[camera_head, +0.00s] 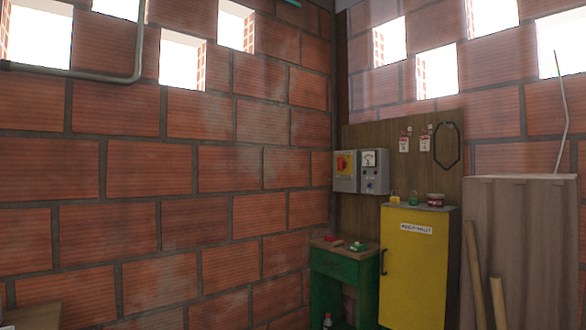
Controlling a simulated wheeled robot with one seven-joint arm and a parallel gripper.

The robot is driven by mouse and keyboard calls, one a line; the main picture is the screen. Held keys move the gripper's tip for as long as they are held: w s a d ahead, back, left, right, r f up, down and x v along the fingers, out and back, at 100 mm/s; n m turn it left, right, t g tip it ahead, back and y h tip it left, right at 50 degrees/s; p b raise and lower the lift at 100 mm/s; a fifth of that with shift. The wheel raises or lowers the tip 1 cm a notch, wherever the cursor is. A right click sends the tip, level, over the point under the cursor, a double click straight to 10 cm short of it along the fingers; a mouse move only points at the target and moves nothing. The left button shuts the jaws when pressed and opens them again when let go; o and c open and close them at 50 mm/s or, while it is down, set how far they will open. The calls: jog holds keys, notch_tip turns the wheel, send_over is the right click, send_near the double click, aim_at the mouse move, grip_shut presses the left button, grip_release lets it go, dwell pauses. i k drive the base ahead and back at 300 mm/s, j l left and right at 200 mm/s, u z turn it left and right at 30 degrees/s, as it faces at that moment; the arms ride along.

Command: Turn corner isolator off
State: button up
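The corner isolator (346,183) is a grey box on a brown wooden board, close to the corner of the brick walls, right of the middle of the head view. A red rotary handle (341,164) on a yellow plate is on its front. The handle is too small for me to read its position. A second grey box (375,185) with a dial meter and small knobs sits directly to its right. My gripper is not in view.
Below stand a green bench (335,268) with small red and green items on top and a yellow cabinet (412,265) with a padlock on it. Tags (404,143) hang on the board.

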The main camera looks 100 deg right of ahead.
aim_at(342, 164)
jog(key=k+z, duration=0.15)
jog(key=k, duration=0.4)
jog(key=k+l+z, duration=0.2)
jog(key=k, duration=0.4)
jog(key=z, duration=1.9)
jog(key=i+z, duration=0.1)
jog(key=z, duration=0.75)
jog(key=i+j+z, duration=0.15)
jog(key=z, duration=0.7)
jog(key=i+j, duration=0.15)
jog(key=j, duration=0.15)
jog(key=i+j, duration=0.15)
jog(key=j, duration=0.15)
jog(key=i+j, duration=0.15)
jog(key=j+z, duration=0.05)
jog(key=j, duration=0.05)
